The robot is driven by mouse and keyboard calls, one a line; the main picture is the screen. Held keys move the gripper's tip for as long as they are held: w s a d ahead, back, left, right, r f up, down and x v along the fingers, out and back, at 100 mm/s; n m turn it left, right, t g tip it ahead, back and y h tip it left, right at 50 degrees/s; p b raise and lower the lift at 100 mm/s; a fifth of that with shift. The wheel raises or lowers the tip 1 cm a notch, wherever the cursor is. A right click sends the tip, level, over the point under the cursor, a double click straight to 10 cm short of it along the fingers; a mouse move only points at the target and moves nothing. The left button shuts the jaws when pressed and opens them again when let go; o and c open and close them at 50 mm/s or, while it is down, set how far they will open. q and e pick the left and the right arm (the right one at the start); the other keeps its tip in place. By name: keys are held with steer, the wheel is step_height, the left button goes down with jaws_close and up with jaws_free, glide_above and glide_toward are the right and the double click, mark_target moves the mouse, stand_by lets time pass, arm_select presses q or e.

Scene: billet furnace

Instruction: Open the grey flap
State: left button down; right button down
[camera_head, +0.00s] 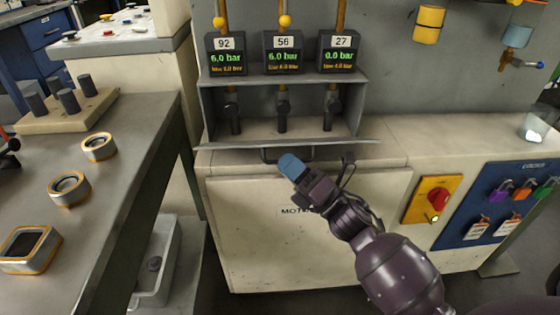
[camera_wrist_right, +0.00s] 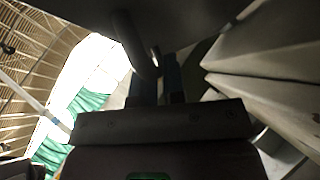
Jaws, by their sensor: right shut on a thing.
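The grey flap (camera_head: 372,142) shows as a thin, nearly edge-on plate along the lower front of a grey box. The valves behind it are in plain sight. A dark bar handle (camera_head: 270,157) sits just below the plate's edge. My right gripper (camera_head: 289,164), with blue fingertips, is shut at this handle, in front of the white cabinet. In the right wrist view, a dark rod (camera_wrist_right: 136,45) is by the blue fingers (camera_wrist_right: 166,80); the exact grip is too dark to make out. My left gripper is not in view.
Three pressure displays (camera_head: 283,55) stand above several dark valve handles (camera_head: 282,112). A red rotary switch (camera_head: 437,199) and a blue lock board (camera_head: 500,203) are to the right. A grey bench (camera_head: 120,140) with orange-rimmed parts fills the left.

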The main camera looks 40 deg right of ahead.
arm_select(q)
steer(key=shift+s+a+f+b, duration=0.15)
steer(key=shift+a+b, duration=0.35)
arm_select(e)
steer(key=shift+d+f, duration=0.1)
steer(key=shift+f, duration=1.8)
steer(key=c, duration=1.2)
jaws_free()
steer(key=shift+w+d+f, duration=0.1)
steer(key=shift+w+f, duration=0.05)
steer(key=shift+w, duration=0.05)
steer(key=shift+s, duration=0.1)
steer(key=shift+s, duration=0.15)
arm_select(q)
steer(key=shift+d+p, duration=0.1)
steer(key=shift+p, duration=0.3)
arm_select(e)
steer(key=v, duration=1)
steer(key=shift+s+f, duration=0.2)
steer(key=shift+s, duration=0.05)
